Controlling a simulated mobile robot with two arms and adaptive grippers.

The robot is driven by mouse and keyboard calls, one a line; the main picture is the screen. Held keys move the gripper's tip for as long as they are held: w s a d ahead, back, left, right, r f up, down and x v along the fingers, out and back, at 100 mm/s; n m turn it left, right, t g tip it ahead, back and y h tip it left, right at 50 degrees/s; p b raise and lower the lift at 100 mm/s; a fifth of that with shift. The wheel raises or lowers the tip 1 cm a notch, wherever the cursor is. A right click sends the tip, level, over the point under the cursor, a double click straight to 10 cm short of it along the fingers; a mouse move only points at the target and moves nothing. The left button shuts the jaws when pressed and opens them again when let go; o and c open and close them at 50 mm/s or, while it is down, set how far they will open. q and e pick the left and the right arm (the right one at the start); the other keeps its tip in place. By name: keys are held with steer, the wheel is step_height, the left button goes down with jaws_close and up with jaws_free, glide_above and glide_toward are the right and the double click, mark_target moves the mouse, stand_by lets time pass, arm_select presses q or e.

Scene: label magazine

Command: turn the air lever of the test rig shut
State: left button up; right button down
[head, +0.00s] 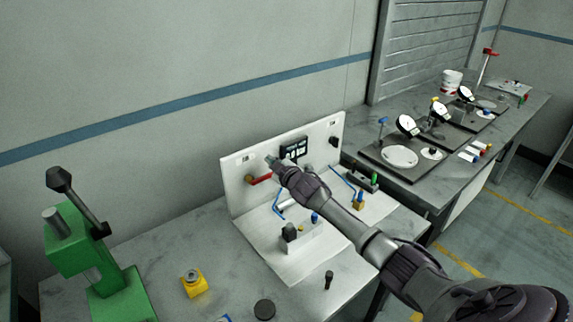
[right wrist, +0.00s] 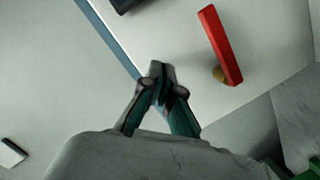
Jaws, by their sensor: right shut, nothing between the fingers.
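The test rig is a white upright panel (head: 235,185) on a white base plate on the bench. A red lever (head: 259,180) sits on the left part of the panel, partly hidden by my right gripper in the head view. In the right wrist view the red lever (right wrist: 220,45) stands on a brass-coloured stub at the upper right. My right gripper (head: 271,161) is shut and empty, in front of the panel just above the lever. In the right wrist view its fingertips (right wrist: 160,72) lie left of the lever, apart from it. My left gripper is not in view.
A green press (head: 75,245) stands on the bench at the left. A yellow block (head: 194,284) and a black disc (head: 264,309) lie in front of the rig. A dark display (head: 294,150) is on the panel. Dial gauges (head: 407,125) stand on another bench at the right.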

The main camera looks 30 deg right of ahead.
steer(key=s+r+b, duration=0.1)
steer(key=s+b, duration=0.1)
steer(key=s, duration=0.6)
steer(key=s+a+f+m+g, duration=0.1)
steer(key=s+a+f+g, duration=0.2)
steer(key=s+a+f, duration=0.2)
steer(key=s+a+f+m+g, duration=0.1)
steer(key=s+a+f, duration=0.4)
steer(key=s, duration=0.7)
steer(key=s+a+f+m+g, duration=0.1)
steer(key=s+a+f+g, duration=0.3)
steer(key=s, duration=0.5)
steer(key=shift+s+a+f+m+g+y, duration=0.1)
steer(key=shift+a+f+m+g+y, duration=0.1)
steer(key=shift+a+f, duration=0.4)
steer(key=shift+s+a+f+m+g+y, duration=0.1)
steer(key=shift+a+f+m+y, duration=0.15)
steer(key=shift+a, duration=0.5)
steer(key=s+a+m+g, duration=0.2)
steer(key=s+a+g, duration=0.2)
steer(key=s, duration=0.9)
step_height(320, 180, down, 29)
steer(key=s+g+b, duration=0.1)
steer(key=b, duration=0.2)
steer(key=s+d+f+g+b, duration=0.1)
steer(key=s+d+f+b, duration=0.1)
steer(key=s+f, duration=1.5)
steer(key=shift+d+f+n+b, duration=0.3)
steer(key=shift+d+f+n, duration=0.15)
steer(key=shift+d+f, duration=0.35)
